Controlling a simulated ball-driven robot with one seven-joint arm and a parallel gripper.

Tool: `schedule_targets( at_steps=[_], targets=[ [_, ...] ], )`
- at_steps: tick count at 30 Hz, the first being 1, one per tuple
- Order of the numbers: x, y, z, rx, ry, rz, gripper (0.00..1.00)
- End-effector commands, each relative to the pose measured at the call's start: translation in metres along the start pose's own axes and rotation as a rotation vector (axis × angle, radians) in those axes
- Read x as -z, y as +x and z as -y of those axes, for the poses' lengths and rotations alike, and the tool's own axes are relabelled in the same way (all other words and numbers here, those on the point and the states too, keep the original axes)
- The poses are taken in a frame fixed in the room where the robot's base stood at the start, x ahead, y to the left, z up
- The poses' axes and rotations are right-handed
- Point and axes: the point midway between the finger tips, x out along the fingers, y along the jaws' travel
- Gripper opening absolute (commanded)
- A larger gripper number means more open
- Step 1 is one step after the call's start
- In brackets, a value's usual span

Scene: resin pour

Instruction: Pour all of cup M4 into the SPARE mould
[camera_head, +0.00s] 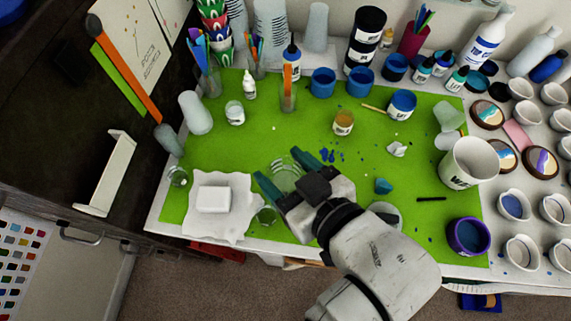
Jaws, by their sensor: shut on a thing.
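My gripper (291,164) has green-tipped fingers and is shut on a clear cup (284,180) over the green mat (310,122). The cup looks nearly empty or holds clear liquid; I cannot tell which, and no label on it is readable. My own arm comes in from the lower right and hides part of the mat. Another small clear cup (266,217) is just below and left of the held one. I cannot read M4 or SPARE anywhere, so I cannot tell which container is the SPARE mould.
A white block (214,199) sits on a white sheet (236,182) at left. Blue tubs (323,81) and bottles crowd the back. A large white bucket (468,163) and a purple tub (468,236) stand at right. The mat's left middle is fairly free.

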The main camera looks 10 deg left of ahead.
Motion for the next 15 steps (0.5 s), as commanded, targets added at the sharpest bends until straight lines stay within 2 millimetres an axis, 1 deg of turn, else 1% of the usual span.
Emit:
schedule_targets(
  at_steps=[5,15],
  targets=[
    [0.011,-0.004,0.0,0.0,0.0,-0.001,0.33],
    [0.038,-0.016,0.0,0.0,0.0,-0.001,0.33]
  ],
)
